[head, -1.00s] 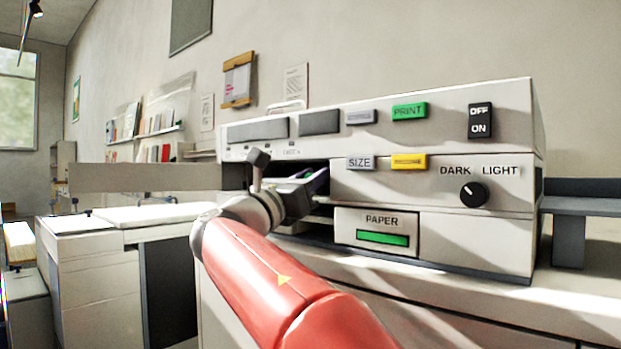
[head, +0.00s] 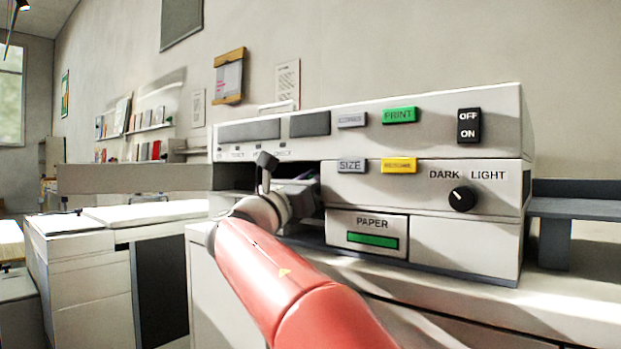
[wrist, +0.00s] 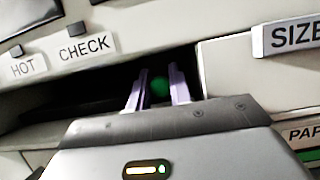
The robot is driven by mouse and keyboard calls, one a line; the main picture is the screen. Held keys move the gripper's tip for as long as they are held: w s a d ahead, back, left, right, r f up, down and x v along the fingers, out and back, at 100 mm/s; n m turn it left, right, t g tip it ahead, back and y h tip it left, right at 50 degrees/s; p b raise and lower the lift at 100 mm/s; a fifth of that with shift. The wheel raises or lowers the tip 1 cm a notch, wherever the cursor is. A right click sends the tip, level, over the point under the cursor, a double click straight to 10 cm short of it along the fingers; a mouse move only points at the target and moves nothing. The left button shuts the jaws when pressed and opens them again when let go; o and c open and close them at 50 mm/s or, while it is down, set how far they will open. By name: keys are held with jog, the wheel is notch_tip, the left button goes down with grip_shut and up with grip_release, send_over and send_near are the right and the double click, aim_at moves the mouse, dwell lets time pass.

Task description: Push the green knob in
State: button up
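The green knob (wrist: 159,88) is a small round green shape deep in the dark recess of the machine in the wrist view. It shows between the two pale purple fingers of my gripper (wrist: 157,88), which stand apart with a gap. Whether either finger touches the knob, I cannot tell. In the head view my gripper reaches into the recess left of the SIZE key; its fingers and the knob are mostly hidden there by my wrist and the casing.
The machine's front has a green PRINT key (head: 399,115), a yellow key (head: 399,165), a DARK/LIGHT dial (head: 462,199), an OFF/ON switch (head: 469,125) and a PAPER drawer (head: 366,235). The recess edges are close around my gripper. A white cabinet (head: 85,260) stands left.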

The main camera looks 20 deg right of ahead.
jog(key=shift+o, duration=0.7)
jog(key=shift+w+d, duration=0.1)
jog(key=shift+d, duration=0.05)
jog(key=shift+f, duration=0.1)
jog(key=b+v, duration=0.1)
jog(key=v, duration=0.6)
jog(key=shift+s+a+f, duration=0.1)
jog(key=shift+s+a, duration=0.1)
jog(key=shift+a, duration=0.15)
